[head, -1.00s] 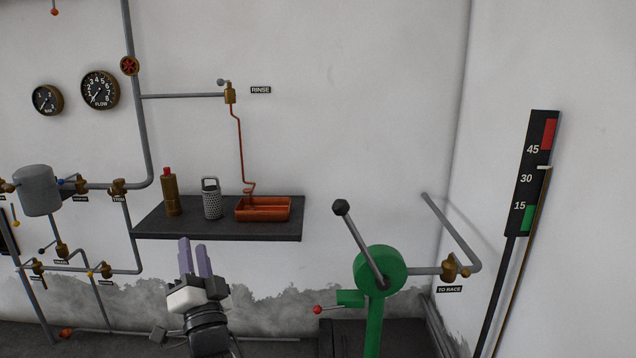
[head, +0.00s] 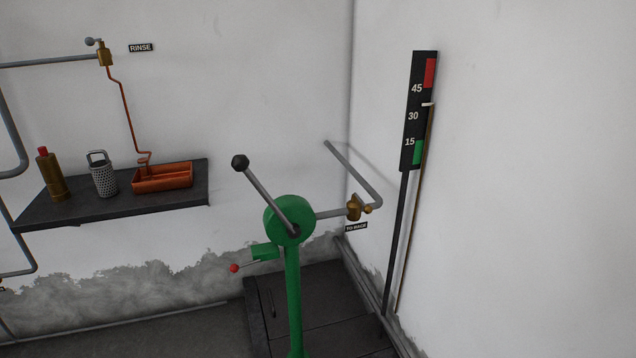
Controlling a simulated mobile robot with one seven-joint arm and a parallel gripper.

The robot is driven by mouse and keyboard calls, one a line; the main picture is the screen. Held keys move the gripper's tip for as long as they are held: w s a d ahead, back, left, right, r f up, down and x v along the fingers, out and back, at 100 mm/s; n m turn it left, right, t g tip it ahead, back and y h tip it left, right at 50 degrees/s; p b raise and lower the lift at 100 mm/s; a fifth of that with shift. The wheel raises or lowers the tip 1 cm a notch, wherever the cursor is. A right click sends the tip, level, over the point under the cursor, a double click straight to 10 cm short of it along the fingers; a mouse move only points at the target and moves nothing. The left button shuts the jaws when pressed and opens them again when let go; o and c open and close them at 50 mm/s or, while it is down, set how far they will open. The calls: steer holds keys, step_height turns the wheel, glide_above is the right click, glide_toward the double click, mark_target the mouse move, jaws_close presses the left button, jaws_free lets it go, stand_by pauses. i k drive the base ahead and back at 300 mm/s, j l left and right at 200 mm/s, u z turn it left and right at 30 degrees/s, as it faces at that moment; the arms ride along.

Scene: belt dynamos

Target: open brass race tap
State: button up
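The brass race tap (head: 353,208) sits on a grey pipe near the room's corner, right of the green hand-cranked machine. A small label (head: 356,227) reading "TO RACE" is just below it. A small brass-coloured knob or lever end shows at the tap's right side; I cannot tell from it whether the tap is open or closed. My gripper is out of view in the head view.
The green machine (head: 292,260) stands left of the tap, with a black-knobbed crank (head: 264,194) and a red-knobbed lever (head: 235,268). A tall gauge (head: 411,154) is on the right wall. A dark shelf (head: 100,206) holds a bottle, a grater-like can and a copper tray (head: 163,184).

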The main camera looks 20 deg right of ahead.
mark_target(368, 209)
steer(key=i+l+z, duration=0.15)
steer(key=z, duration=0.25)
steer(key=i+l+z, duration=0.15)
steer(key=z, duration=0.2)
steer(key=i+l+z, duration=0.15)
steer(key=z, duration=0.25)
